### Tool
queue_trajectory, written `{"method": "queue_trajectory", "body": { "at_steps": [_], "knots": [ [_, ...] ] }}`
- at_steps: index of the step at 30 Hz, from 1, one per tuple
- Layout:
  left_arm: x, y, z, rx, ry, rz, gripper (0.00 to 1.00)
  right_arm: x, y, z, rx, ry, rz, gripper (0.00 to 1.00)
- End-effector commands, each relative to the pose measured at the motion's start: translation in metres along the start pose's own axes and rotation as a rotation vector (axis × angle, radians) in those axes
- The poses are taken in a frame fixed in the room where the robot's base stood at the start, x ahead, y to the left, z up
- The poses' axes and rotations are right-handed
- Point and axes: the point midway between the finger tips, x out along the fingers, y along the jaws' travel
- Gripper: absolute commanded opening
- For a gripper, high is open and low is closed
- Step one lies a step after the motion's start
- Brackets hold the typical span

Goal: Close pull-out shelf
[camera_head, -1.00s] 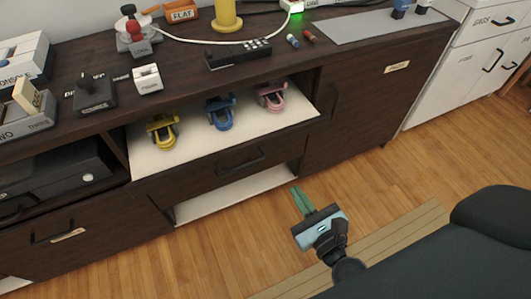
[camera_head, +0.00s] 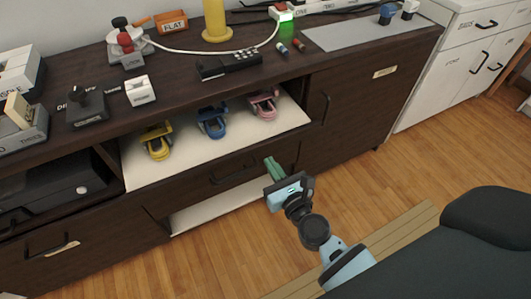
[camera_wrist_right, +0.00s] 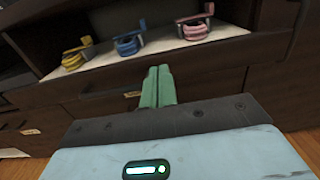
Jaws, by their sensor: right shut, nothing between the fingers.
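A white shelf board (camera_head: 190,153) shows in an open bay of the dark cabinet. Its dark front panel (camera_head: 195,187) has a dark handle (camera_head: 232,172). A yellow item (camera_head: 156,142), a blue item (camera_head: 212,121) and a pink item (camera_head: 263,103) rest on the board. I cannot tell how far the shelf is pulled out. My right gripper (camera_head: 272,168) is shut and empty, its green fingers pointing at the panel's right part. In the right wrist view, the fingers (camera_wrist_right: 158,86) overlap the panel; contact is unclear. My left gripper is not in view.
A white lower board (camera_head: 215,207) shows under the panel. The cabinet top (camera_head: 180,75) carries a remote (camera_head: 229,64), a joystick (camera_head: 86,103) and a cable. A dark rounded seat or cushion (camera_head: 440,255) fills the lower right. Wooden floor (camera_head: 400,175) is open in front.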

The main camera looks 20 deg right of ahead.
Motion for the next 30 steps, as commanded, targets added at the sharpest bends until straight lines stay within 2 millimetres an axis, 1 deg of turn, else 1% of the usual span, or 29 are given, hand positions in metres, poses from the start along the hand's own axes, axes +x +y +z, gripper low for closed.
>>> {"method": "queue_trajectory", "body": {
  "at_steps": [1, 3, 7, 12, 24, 26, 29, 30],
  "knots": [
    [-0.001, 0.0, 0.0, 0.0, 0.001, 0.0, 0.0, 0.01, 0.0, 0.001, 0.001, -0.002, 0.0, 0.0],
    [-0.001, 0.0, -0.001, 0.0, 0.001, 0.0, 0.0, 0.02, 0.001, 0.001, 0.001, -0.002, 0.0, 0.0],
    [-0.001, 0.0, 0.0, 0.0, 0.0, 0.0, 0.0, 0.033, 0.0, 0.0, 0.0, 0.0, 0.001, 0.0],
    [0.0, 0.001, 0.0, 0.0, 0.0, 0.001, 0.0, 0.041, 0.0, 0.0, -0.001, 0.0, 0.0, 0.0],
    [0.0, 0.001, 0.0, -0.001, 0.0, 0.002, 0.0, 0.044, 0.0, 0.0, -0.001, 0.0, 0.0, 0.0],
    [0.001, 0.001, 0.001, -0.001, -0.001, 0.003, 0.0, 0.049, 0.0, 0.0, -0.001, -0.001, -0.001, 0.0],
    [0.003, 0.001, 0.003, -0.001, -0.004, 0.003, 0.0, 0.065, 0.0, -0.001, 0.0, -0.002, -0.002, 0.0],
    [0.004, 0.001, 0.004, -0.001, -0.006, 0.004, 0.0, 0.073, 0.0, -0.001, -0.001, -0.002, -0.002, 0.0]
  ]
}}
